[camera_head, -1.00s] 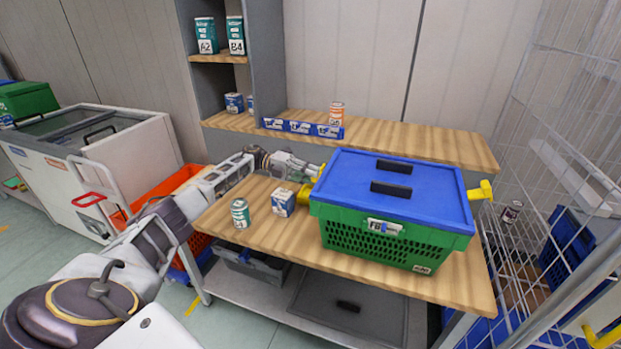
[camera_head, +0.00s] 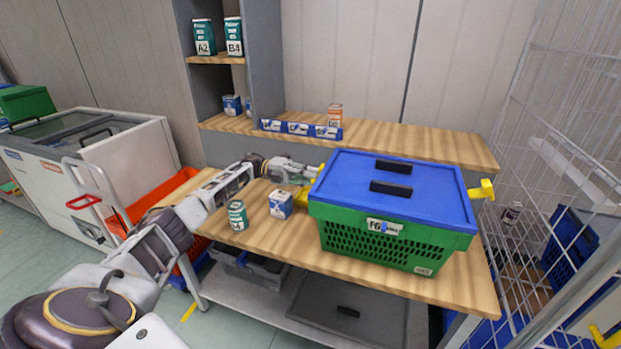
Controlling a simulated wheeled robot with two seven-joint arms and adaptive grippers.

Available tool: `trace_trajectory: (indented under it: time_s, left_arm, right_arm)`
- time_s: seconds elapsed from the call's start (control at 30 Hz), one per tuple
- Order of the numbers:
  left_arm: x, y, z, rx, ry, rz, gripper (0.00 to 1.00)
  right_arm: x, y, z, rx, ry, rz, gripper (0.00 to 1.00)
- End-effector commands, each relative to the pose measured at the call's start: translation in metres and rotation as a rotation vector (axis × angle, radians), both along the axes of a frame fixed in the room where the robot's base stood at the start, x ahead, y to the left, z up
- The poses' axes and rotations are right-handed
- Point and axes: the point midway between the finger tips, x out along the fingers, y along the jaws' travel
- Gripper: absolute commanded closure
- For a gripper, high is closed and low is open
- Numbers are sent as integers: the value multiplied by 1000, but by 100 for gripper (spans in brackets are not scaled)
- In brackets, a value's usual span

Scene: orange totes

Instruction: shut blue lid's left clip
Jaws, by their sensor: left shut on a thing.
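A green tote (camera_head: 345,239) stands on the wooden table with a blue lid (camera_head: 352,171) lying on top. The lid has two black handles. A yellow clip (camera_head: 306,197) is at the tote's left side, and another yellow clip (camera_head: 482,190) sticks out at the right side. My left gripper (camera_head: 312,177) is at the tote's left edge by the left clip, shut on it as far as I can see; the fingertips are small and partly hidden.
A green can (camera_head: 237,215) and a white-blue box (camera_head: 280,204) stand on the table (camera_head: 275,236) left of the tote, close to my left arm. A wire cage (camera_head: 540,150) stands at the right. An orange tote (camera_head: 160,202) is behind my arm.

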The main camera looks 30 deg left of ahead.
Motion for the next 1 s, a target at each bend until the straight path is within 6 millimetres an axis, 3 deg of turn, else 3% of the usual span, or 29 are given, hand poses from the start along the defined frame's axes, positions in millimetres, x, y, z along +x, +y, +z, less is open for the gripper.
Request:
trace_trajectory:
  time_s: [0.17, 0.2, 0.37, 0.77, 1.0]
  left_arm:
    - [0, -1, -1, 1, 2, -1, 100]
    - [0, -1, -1, 1, 2, -1, 80]
    - [0, -1, -1, 1, 1, -1, 61]
    - [0, 1, 0, 1, 0, 0, 61]
    - [-3, 14, -1, 2, 1, 1, 61]
  right_arm:
    - [0, 1, 0, 1, 0, 0, 61]
    - [0, 1, 0, 1, 0, 0, 61]
    - [0, 1, 0, 1, -1, 0, 61]
    - [-2, -2, -2, -2, 2, 0, 61]
    - [-1, -1, -1, -1, 1, 0, 61]
